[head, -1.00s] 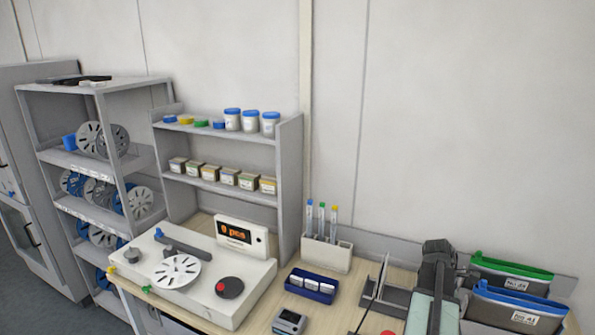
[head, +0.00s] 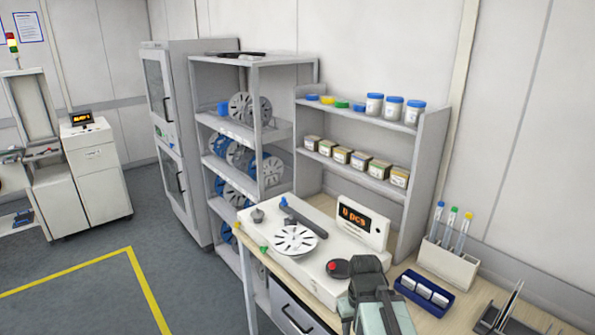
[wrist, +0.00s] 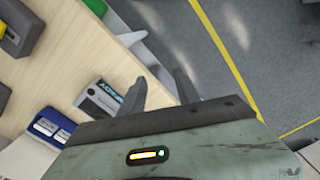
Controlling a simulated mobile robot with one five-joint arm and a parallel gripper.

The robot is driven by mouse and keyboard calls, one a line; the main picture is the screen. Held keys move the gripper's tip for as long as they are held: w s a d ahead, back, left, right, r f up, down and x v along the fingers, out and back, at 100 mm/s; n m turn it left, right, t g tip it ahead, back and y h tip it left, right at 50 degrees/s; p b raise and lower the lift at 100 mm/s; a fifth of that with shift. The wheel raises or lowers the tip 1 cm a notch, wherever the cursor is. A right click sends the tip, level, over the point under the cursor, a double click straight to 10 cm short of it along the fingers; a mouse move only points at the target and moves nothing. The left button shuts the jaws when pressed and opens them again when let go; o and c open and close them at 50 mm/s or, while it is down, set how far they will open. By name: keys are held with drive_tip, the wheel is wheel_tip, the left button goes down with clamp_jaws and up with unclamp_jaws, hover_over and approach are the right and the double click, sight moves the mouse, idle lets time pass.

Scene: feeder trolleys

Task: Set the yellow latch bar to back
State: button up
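I cannot make out a yellow latch bar in either view. In the wrist view my gripper (wrist: 160,76) has its two grey fingers spread apart, with nothing between them. It is over the edge of the wooden bench (wrist: 105,50), with grey floor beyond. In the head view my arm covers part of the bench front at the lower middle, and the fingers cannot be made out there.
A white reel counter (head: 320,252) stands on the bench beside a blue tray (head: 424,292) and a tube holder (head: 447,262). A reel rack (head: 255,65) and grey cabinet (head: 180,70) stand left. A white machine (head: 97,165) is far left. Yellow-lined floor (head: 75,280) is clear.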

drive_tip(key=shift+w+m, duration=0.1)
drive_tip(key=shift+m, duration=0.9)
clamp_jaws()
drive_tip(key=w+d+r+t+p, duration=0.15)
drive_tip(key=w+d, duration=0.35)
drive_tip(key=d, duration=0.6)
drive_tip(key=s+d+r+m+p, duration=0.2)
drive_tip(key=s+d, duration=0.2)
drive_tip(key=d, duration=1)
drive_tip(key=s+d+r+m+p, duration=0.1)
drive_tip(key=s+d, duration=0.2)
drive_tip(key=d, duration=1)
drive_tip(key=s+d+r+m+h+p, duration=0.15)
drive_tip(key=s+d+m, duration=0.25)
drive_tip(key=s+d, duration=1)
drive_tip(key=s+d+r+m+p, duration=0.25)
drive_tip(key=s+d, duration=0.65)
drive_tip(key=s, duration=0.8)
wheel_tip(320, 180, down, 11)
drive_tip(key=w+d+b, duration=0.1)
drive_tip(key=d+b, duration=0.1)
drive_tip(key=b, duration=0.9)
drive_tip(key=shift+m, duration=0.45)
drive_tip(key=shift+s+a+r+p, duration=0.35)
drive_tip(key=shift+s+a, duration=0.2)
drive_tip(key=shift+a, duration=0.25)
drive_tip(key=shift+s+a+r+p, duration=0.2)
drive_tip(key=shift+s+a+r, duration=0.25)
drive_tip(key=shift+a, duration=0.35)
